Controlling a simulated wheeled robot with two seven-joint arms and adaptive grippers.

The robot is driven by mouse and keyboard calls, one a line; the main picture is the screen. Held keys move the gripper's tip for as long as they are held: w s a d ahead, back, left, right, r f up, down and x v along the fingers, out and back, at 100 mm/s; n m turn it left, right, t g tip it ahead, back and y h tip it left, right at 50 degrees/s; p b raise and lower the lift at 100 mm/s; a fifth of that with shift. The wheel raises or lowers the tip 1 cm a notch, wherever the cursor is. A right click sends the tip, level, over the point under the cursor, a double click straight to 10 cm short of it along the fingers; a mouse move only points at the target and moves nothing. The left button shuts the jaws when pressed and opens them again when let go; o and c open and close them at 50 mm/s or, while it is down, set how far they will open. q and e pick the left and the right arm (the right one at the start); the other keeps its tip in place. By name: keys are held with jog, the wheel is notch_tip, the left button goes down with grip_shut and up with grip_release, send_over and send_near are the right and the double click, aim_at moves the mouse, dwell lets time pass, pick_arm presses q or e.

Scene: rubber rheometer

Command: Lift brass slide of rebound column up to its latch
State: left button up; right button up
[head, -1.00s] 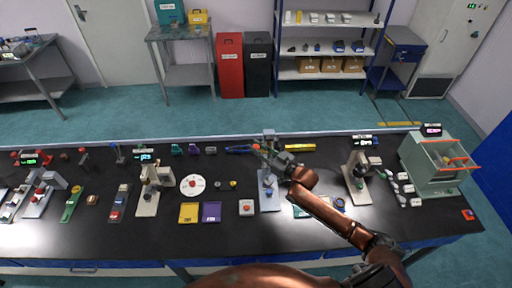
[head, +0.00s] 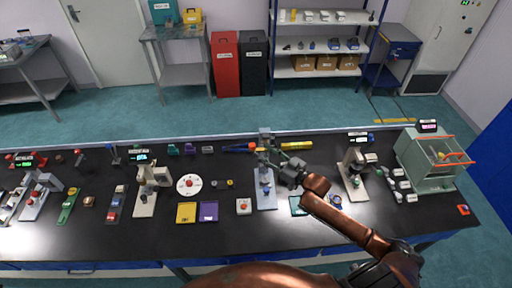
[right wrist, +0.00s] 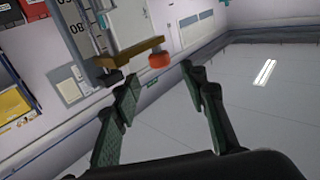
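The rebound column (head: 265,138) stands upright on a pale blue-grey base (head: 266,202) at the middle of the bench. In the right wrist view its scaled column (right wrist: 93,28) shows at the upper left. The brass slide (right wrist: 130,52) sticks out from it, with an orange-red knob (right wrist: 160,60) at its end. My right gripper (head: 264,152) is at the column. In the right wrist view its fingers (right wrist: 160,85) are apart, with the knob just beyond the gap and nothing held. The latch is not clear. My left gripper is not in view.
A red-button box (head: 243,206) stands left of the column's base. A yellow bar (head: 297,146) lies behind. Bare bench (head: 300,235) is free in front.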

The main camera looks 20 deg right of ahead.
jog(key=v, duration=0.5)
jog(key=shift+s, duration=0.1)
dwell(0.3)
